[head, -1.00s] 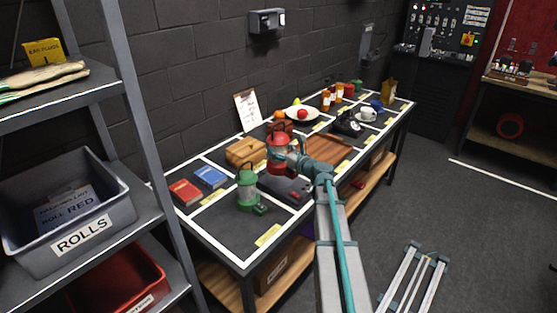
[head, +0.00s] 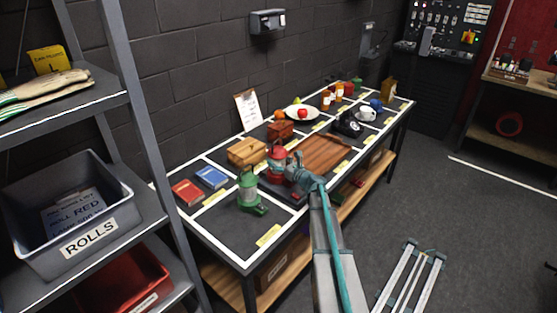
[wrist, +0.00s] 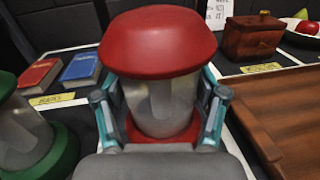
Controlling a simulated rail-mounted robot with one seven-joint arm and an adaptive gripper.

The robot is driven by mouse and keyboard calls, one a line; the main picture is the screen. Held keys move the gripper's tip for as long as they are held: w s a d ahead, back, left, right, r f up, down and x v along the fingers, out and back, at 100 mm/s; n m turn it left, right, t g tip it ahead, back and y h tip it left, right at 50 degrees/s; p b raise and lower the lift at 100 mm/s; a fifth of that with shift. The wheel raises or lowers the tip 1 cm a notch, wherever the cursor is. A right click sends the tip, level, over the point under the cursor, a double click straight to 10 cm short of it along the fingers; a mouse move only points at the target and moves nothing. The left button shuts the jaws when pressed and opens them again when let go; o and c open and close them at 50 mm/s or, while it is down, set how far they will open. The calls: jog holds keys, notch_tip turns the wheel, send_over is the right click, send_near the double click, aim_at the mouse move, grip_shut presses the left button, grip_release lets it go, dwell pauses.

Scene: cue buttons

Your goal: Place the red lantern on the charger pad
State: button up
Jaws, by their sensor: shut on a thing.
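The red lantern (head: 277,154) is upright between the fingers of my gripper (head: 284,172), over the left middle of the table. In the wrist view, the fingers of my gripper (wrist: 161,112) close on both sides of the lantern's clear body, below its red cap (wrist: 160,42). A dark, low pad, apparently the charger pad (head: 288,193), lies under the lantern and is partly hidden by it and my arm. I cannot tell whether the lantern's base touches it. A green lantern (head: 248,190) stands to the left, apart from the red one.
Red (head: 187,192) and blue (head: 210,177) books lie left. A wooden box (head: 246,152) and small brown chest (head: 281,130) stand behind. A brown tray (head: 324,154) lies right. A plate, jars, telephone and cup occupy the far end. The near left corner is mostly clear.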

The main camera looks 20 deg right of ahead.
jog(key=shift+f, duration=0.1)
jog(key=shift+f+b, duration=0.15)
jog(key=shift+b, duration=0.15)
jog(key=o, duration=1.7)
jog(key=shift+r+p, duration=0.3)
jog(key=b+v, duration=0.3)
jog(key=v, duration=0.9)
jog(key=shift+f+b, duration=0.1)
jog(key=shift+b, duration=0.3)
